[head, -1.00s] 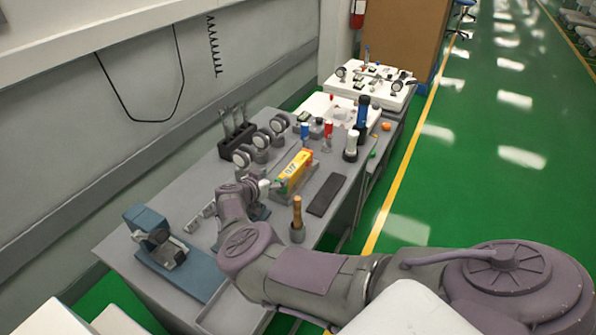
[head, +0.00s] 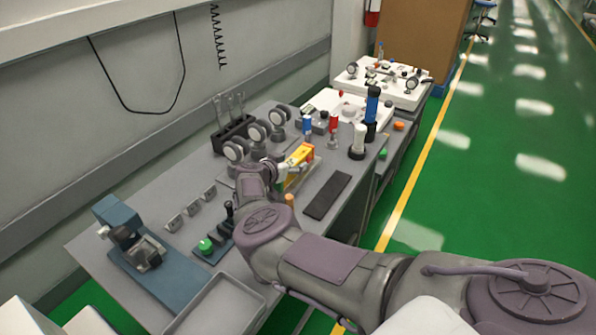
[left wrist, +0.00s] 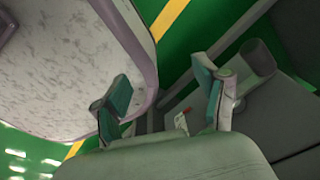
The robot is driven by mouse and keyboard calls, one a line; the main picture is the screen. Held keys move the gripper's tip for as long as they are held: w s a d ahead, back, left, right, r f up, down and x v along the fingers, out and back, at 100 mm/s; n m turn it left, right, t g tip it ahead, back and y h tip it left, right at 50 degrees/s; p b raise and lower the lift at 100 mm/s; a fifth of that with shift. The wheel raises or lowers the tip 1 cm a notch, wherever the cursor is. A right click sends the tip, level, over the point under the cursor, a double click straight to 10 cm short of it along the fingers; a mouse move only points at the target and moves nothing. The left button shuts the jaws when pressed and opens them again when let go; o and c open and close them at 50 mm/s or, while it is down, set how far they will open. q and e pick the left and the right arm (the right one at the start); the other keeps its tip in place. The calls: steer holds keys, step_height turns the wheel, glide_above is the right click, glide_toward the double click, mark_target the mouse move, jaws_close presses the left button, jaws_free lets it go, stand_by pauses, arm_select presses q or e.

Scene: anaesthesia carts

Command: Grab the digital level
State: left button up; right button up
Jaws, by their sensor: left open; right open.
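The yellow box-shaped thing (head: 301,153) that looks like the digital level stands on the grey bench beyond my right arm. Its near end is partly hidden by my right gripper (head: 282,171). That gripper is open, with its fingers at the near end of the yellow thing; I cannot tell whether they touch it. My left gripper (left wrist: 165,97) shows in the left wrist view, open with nothing between its green-padded fingers. It is not seen in the head view.
Round gauges (head: 257,131) and a dark rack (head: 232,134) stand behind the level. A dark flat bar (head: 328,195) lies to its right. A white bottle (head: 358,142) and a blue-black cylinder (head: 371,112) stand farther right. A blue vise-like device (head: 141,246) and a grey tray (head: 218,306) are nearer.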

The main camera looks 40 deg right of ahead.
steer(key=shift+a+r, duration=0.3)
steer(key=shift+a, duration=0.05)
steer(key=shift+c, duration=1.4)
steer(key=shift+s, duration=0.1)
steer(key=c, duration=1.1)
jaws_close()
